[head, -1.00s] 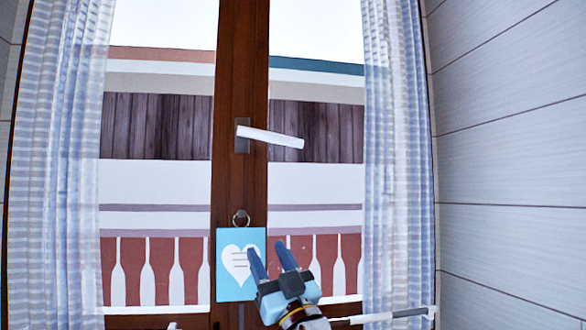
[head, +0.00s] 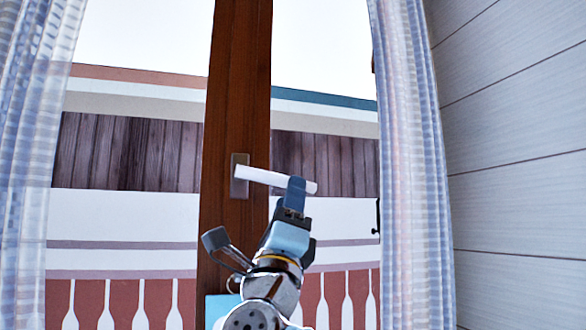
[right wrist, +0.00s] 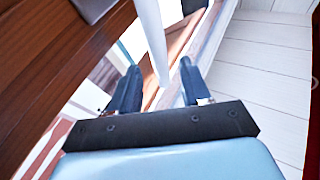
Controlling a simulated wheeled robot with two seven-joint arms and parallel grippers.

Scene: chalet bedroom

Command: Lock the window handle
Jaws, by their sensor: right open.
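The white window handle (head: 262,176) sits on a grey metal plate (head: 239,176) on the brown wooden window post. It points right and tilts slightly down. My right gripper (head: 296,187) is at the free right end of the handle, with a blue finger in front of it. In the right wrist view the handle (right wrist: 152,38) comes down from the top, and its end lies between the two open dark blue fingers of the gripper (right wrist: 157,85). Whether a finger touches the handle cannot be told. My left gripper is not in view.
Brown wooden post (head: 236,100) runs up the middle between the panes. Sheer striped curtains hang at left (head: 40,150) and right (head: 415,170). A pale plank wall (head: 515,150) is at the right.

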